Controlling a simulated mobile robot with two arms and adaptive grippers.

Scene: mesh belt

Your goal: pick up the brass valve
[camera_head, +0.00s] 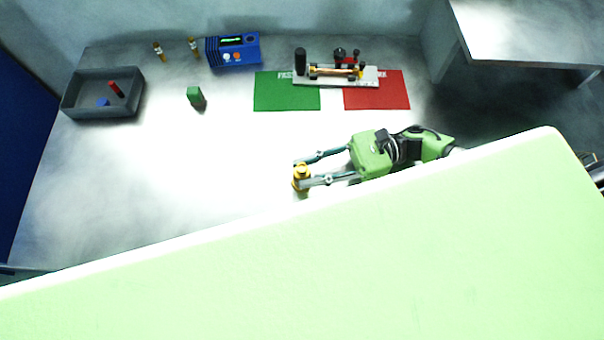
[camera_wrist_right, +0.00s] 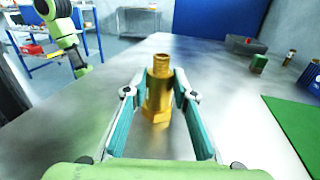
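The brass valve (camera_head: 301,177) stands upright on the light table, near its front part in the head view. In the right wrist view the brass valve (camera_wrist_right: 158,95) shows as a golden piece with a narrow neck and a wider angular base. My right gripper (camera_head: 299,173) reaches in from the right with one finger on each side of the valve. In the right wrist view its fingers (camera_wrist_right: 160,88) stand apart around the valve, with narrow gaps visible beside it. A green arm, seemingly my left one, shows at upper left there; its fingers are too small to read.
A grey bin (camera_head: 72,108) with red and blue pieces sits far left. A green block (camera_head: 195,97), a blue device (camera_head: 233,50), a green mat (camera_head: 287,97), a red mat (camera_head: 377,97) and a fixture (camera_head: 368,77) lie farther back. The table left of the valve is clear.

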